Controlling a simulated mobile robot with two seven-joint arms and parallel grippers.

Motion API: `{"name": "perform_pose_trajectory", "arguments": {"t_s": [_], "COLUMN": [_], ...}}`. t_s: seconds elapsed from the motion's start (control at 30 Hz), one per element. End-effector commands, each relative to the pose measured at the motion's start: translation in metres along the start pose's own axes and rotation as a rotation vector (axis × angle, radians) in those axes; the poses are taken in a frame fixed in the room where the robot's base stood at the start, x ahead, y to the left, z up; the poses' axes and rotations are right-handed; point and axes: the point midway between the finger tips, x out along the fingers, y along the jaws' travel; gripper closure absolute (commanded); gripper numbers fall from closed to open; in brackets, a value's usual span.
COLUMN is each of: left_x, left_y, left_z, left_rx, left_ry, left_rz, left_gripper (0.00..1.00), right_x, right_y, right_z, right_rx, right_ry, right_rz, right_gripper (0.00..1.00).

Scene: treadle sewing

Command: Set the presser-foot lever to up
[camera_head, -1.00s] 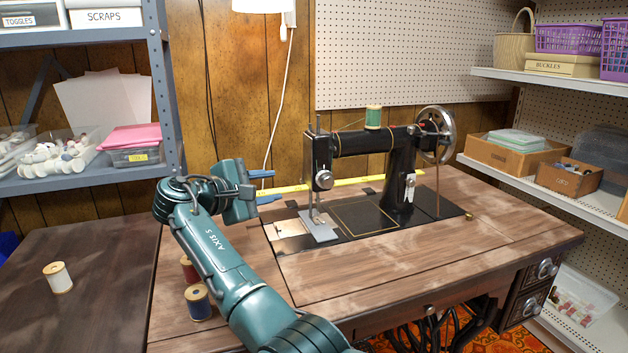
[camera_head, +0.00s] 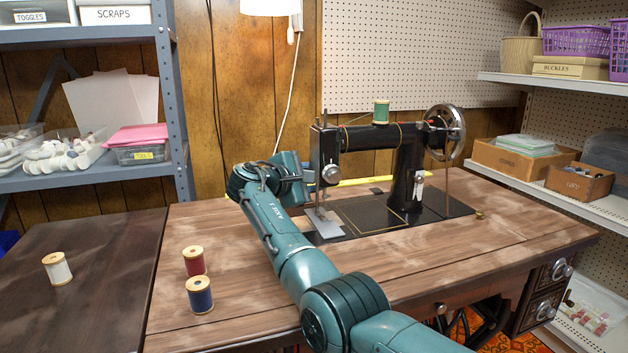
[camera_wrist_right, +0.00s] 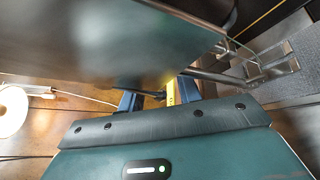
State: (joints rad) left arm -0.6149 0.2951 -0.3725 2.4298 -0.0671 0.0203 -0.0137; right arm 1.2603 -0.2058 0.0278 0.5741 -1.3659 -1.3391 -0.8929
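The black sewing machine (camera_head: 407,165) stands on the wooden table, its needle end at the left. The needle and presser-foot area (camera_head: 320,212) is above a light metal plate. My right gripper (camera_head: 311,178) is close behind the needle end, partly hidden by my arm and the machine. In the wrist view, the two blue fingers of my right gripper (camera_wrist_right: 160,100) are apart. A thin dark piece, possibly the presser-foot lever (camera_wrist_right: 150,93), shows at the gap between them; I cannot tell whether they touch it. The lever's position is unclear. My left gripper is out of view.
A yellow measuring strip (camera_head: 375,180) lies behind the machine. A green spool (camera_head: 381,112) stands on the machine's top. Red (camera_head: 194,262), blue (camera_head: 199,295) and white (camera_head: 57,268) spools stand at the left. The table front is clear.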

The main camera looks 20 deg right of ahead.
Motion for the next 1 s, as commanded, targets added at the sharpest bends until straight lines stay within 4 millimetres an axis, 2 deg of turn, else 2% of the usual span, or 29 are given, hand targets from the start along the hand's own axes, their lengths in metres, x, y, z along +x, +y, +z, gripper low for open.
{"name": "perform_pose_trajectory", "arguments": {"t_s": [0.13, 0.53, 0.73, 0.87, 1.0], "left_x": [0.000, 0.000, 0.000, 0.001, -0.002], "left_y": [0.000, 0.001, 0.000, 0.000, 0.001], "left_z": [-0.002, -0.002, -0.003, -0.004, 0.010], "left_rx": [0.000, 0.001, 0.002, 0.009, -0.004], "left_ry": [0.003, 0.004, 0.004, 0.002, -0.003], "left_rz": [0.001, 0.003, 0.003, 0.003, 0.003], "left_gripper": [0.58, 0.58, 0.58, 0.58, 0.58], "right_x": [0.000, 0.000, 0.001, 0.003, 0.006], "right_y": [0.000, -0.001, -0.001, 0.004, 0.009], "right_z": [0.000, 0.000, 0.000, -0.001, -0.005], "right_rx": [0.000, -0.001, 0.012, 0.085, 0.213], "right_ry": [-0.001, -0.002, -0.006, -0.019, -0.036], "right_rz": [0.000, -0.003, 0.004, 0.051, 0.135], "right_gripper": [0.68, 1.00, 1.00, 1.00, 1.00]}}
